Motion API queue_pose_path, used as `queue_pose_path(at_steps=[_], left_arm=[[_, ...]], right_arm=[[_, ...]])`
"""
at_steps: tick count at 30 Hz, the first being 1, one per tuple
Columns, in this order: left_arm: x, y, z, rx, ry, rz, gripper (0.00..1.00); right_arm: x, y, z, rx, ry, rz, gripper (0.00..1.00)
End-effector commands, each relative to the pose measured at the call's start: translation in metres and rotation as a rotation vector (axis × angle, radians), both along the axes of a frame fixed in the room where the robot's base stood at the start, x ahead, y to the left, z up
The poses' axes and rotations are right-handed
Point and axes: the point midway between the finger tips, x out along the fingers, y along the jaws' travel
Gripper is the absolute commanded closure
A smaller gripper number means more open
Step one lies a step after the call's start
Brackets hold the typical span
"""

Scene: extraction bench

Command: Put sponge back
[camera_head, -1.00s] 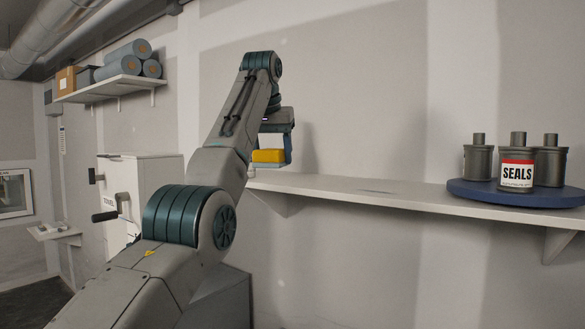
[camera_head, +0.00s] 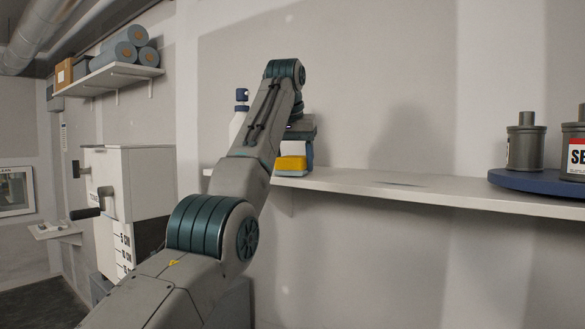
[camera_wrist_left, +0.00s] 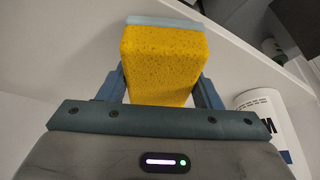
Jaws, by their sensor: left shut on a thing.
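My left gripper (camera_head: 292,158) is shut on a yellow sponge (camera_head: 291,164) with a pale blue layer on one face. In the head view it holds the sponge at the left part of the long white wall shelf (camera_head: 400,188), close to the shelf top; I cannot tell whether they touch. In the left wrist view the sponge (camera_wrist_left: 162,62) sits between the two blue fingers of the left gripper (camera_wrist_left: 160,88), its blue layer at the far end. My right gripper is not in view.
A white bottle with a blue top (camera_head: 237,127) is partly hidden behind my left arm. Grey canisters (camera_head: 525,140) stand on a blue round tray (camera_head: 515,182) at the shelf's right. A white container (camera_wrist_left: 262,108) is right of the sponge in the wrist view. The shelf's middle is clear.

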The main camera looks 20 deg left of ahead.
Motion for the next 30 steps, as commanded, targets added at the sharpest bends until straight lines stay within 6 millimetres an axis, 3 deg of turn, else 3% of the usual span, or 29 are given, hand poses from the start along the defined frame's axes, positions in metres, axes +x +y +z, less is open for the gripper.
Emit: queue_pose_path(at_steps=[4, 5, 7, 8, 13, 20, 24, 30], left_arm=[[0.000, 0.000, 0.001, 0.000, 0.001, 0.000, 0.60], [0.000, 0.000, 0.001, 0.000, 0.001, 0.000, 0.36], [0.000, 0.000, 0.001, 0.000, 0.001, 0.000, 0.22], [0.000, 0.000, 0.001, 0.000, 0.001, 0.000, 0.20], [0.000, 0.000, 0.001, 0.000, 0.000, 0.000, 0.20], [-0.003, 0.000, 0.010, 0.000, -0.002, 0.000, 0.20], [-0.011, -0.001, 0.027, 0.000, -0.003, 0.000, 0.20], [-0.028, -0.001, 0.072, 0.000, -0.002, 0.000, 0.20]], right_arm=[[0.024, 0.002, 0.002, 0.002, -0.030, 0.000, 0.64], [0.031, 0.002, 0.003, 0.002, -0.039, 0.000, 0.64], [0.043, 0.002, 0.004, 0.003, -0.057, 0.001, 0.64], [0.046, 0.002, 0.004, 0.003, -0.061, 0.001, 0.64], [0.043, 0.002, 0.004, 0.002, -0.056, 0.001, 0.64], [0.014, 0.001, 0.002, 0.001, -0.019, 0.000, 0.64], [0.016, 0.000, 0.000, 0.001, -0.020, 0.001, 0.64], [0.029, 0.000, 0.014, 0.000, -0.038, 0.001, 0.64]])
